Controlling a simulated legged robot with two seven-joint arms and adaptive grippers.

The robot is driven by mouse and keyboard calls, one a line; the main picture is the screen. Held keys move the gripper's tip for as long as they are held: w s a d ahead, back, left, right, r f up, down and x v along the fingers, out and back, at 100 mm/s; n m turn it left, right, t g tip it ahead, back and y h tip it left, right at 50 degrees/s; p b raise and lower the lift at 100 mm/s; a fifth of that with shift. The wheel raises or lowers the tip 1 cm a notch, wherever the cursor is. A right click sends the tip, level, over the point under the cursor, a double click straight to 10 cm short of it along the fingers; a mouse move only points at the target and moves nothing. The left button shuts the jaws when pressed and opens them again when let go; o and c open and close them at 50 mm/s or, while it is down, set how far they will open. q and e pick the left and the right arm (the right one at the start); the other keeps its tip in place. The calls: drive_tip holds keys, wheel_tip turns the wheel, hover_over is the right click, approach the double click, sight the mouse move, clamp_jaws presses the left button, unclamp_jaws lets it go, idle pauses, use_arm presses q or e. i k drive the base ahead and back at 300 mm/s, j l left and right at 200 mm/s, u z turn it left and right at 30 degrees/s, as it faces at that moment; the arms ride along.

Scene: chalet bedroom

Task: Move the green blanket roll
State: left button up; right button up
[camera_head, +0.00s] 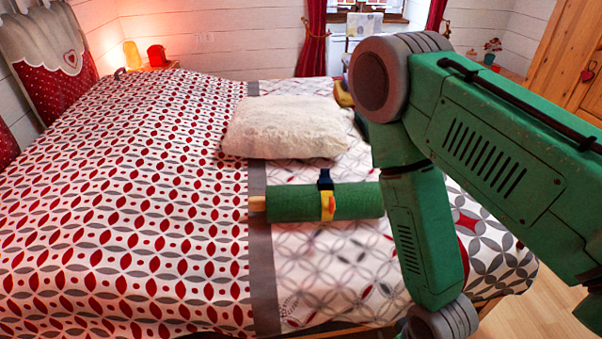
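The green blanket roll (290,203) lies sideways on the bed (130,200), over the patterned cover. A pale wooden end (257,203) sticks out at its left. A yellow band (328,206) with a dark blue piece (325,180) above it sits on the roll. The roll's right end is at or behind my green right arm, so I cannot tell if they touch. The arm comes in from the right, bends, and reaches down to the bottom edge. My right gripper does not show. My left arm and gripper are not in view.
A cream pillow (285,127) lies on the bed just behind the roll. A yellow object (343,94) shows partly beside my arm. A red container (157,55) and a glowing lamp (132,54) stand at the back left. The bed's left part is clear; wooden floor (535,300) shows at right.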

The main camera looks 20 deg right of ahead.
sight(360, 201)
drive_tip(key=l+u, duration=0.4)
drive_tip(key=i+l+u, duration=0.1)
drive_tip(key=l+u, duration=0.15)
drive_tip(key=u, duration=0.15)
drive_tip(key=l+u, duration=0.4)
drive_tip(key=j, duration=0.1)
